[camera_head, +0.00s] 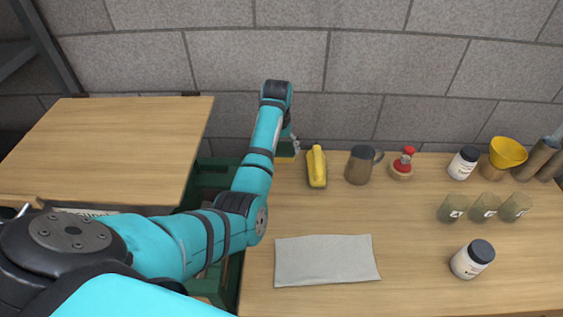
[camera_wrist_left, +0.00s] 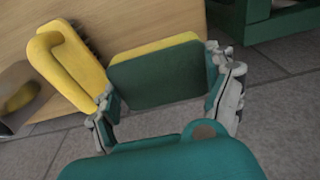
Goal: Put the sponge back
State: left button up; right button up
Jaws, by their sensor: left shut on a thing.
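The sponge is a yellow block with a dark green scouring face. In the left wrist view the sponge (camera_wrist_left: 160,78) sits between the fingers of my left gripper (camera_wrist_left: 165,92), which is shut on it. In the head view my left gripper (camera_head: 292,146) is at the back left corner of the right-hand bench, mostly hidden behind my arm. A small part of the sponge (camera_head: 286,151) shows there, just left of the yellow brush (camera_head: 317,168). I cannot tell whether the sponge touches the bench. My right gripper is not in view.
A brown jug (camera_head: 360,165), a red-topped item (camera_head: 403,164), white jars, green cups and a yellow funnel (camera_head: 507,152) stand to the right. A grey cloth (camera_head: 325,260) lies in front. Green crates (camera_head: 212,172) fill the gap beside the bench (camera_head: 420,235). A stone wall is behind.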

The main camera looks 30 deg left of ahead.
aim_at(279, 169)
pick_arm(q)
notch_tip(279, 169, down, 3)
jog(key=shift+s+f, duration=0.15)
notch_tip(279, 169, down, 2)
jog(key=shift+f, duration=0.65)
jog(key=o, duration=0.9)
jog(key=shift+f, duration=0.1)
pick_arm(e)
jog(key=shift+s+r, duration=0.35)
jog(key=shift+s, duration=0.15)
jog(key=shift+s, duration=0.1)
